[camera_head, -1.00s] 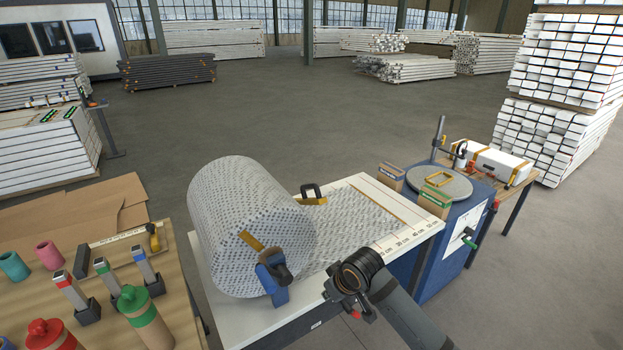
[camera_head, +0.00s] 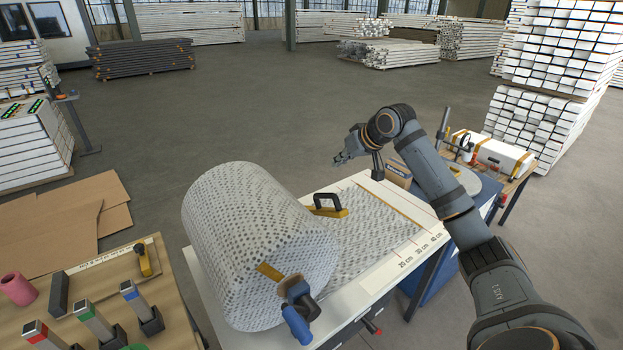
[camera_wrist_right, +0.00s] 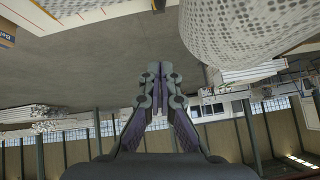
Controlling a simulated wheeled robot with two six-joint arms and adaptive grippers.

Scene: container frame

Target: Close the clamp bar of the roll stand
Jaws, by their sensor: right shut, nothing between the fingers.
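A large white patterned roll (camera_head: 250,235) lies on the white-topped stand table (camera_head: 385,285), with its sheet (camera_head: 375,225) spread to the right. A yellow bar with a black handle (camera_head: 328,204) sits beside the roll's far right side. Which yellow part is the clamp bar, I cannot tell for sure. My right gripper (camera_head: 341,158) is shut and empty, raised beyond the table's far edge, apart from the handle. Its closed fingers (camera_wrist_right: 161,82) show in the right wrist view, with the roll (camera_wrist_right: 245,30) at upper right.
A wooden bench (camera_head: 95,315) with coloured rolls and block-like tools stands at left. White stacked beams (camera_head: 545,120) stand at right. The floor (camera_head: 250,110) beyond the table is clear.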

